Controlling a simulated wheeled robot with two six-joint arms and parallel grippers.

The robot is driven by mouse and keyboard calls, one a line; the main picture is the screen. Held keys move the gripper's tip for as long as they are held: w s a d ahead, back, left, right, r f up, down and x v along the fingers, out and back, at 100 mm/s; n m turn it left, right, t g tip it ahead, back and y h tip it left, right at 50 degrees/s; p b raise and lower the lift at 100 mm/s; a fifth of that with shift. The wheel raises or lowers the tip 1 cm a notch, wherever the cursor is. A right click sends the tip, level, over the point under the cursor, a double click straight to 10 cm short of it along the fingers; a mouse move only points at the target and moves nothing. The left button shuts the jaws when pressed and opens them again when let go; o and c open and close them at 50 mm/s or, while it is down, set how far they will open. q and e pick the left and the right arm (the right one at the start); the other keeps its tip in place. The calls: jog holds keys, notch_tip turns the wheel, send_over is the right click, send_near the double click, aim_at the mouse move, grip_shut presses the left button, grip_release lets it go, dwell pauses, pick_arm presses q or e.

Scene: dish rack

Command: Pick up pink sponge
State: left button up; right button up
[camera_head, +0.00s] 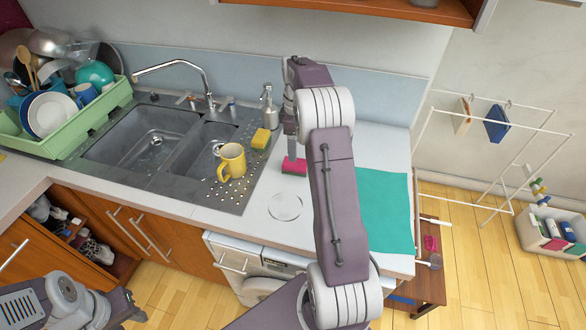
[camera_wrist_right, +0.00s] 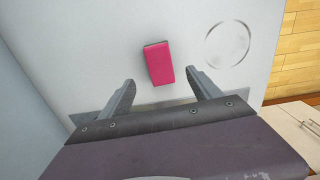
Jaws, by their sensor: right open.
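The pink sponge (camera_head: 294,167) lies on the white countertop, right of the sink. In the right wrist view the pink sponge (camera_wrist_right: 158,63) sits just beyond and between the fingertips of my right gripper (camera_wrist_right: 161,78). My right gripper is open and empty, with one finger on each side of the sponge's near end. In the head view the right gripper (camera_head: 291,148) is pointed down above the sponge, partly hidden by my arm. My left gripper (camera_head: 128,306) is at the lower left, in front of the cabinets, and its jaw opening is unclear.
A yellow mug (camera_head: 231,162) and a yellow-green sponge (camera_head: 261,139) stand by the sink. A soap dispenser (camera_head: 269,107) is behind them. A clear round dish (camera_head: 285,207) lies in front of the pink sponge. A teal mat (camera_head: 386,212) covers the counter's right end.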

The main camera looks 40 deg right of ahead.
aim_at(296, 163)
notch_tip(296, 163, down, 3)
jog(key=shift+s+a+f, duration=0.1)
jog(key=shift+a, duration=0.05)
jog(key=shift+f, duration=0.15)
notch_tip(296, 163, down, 5)
jog(key=shift+f, duration=0.2)
jog(key=c, duration=1.4)
jog(key=shift+r, duration=0.55)
jog(key=r, duration=0.3)
jog(key=shift+w, duration=0.2)
jog(key=s+a+r+b, duration=0.2)
jog(key=s+r, duration=0.5)
jog(key=s, duration=0.4)
jog(key=shift+a, duration=0.9)
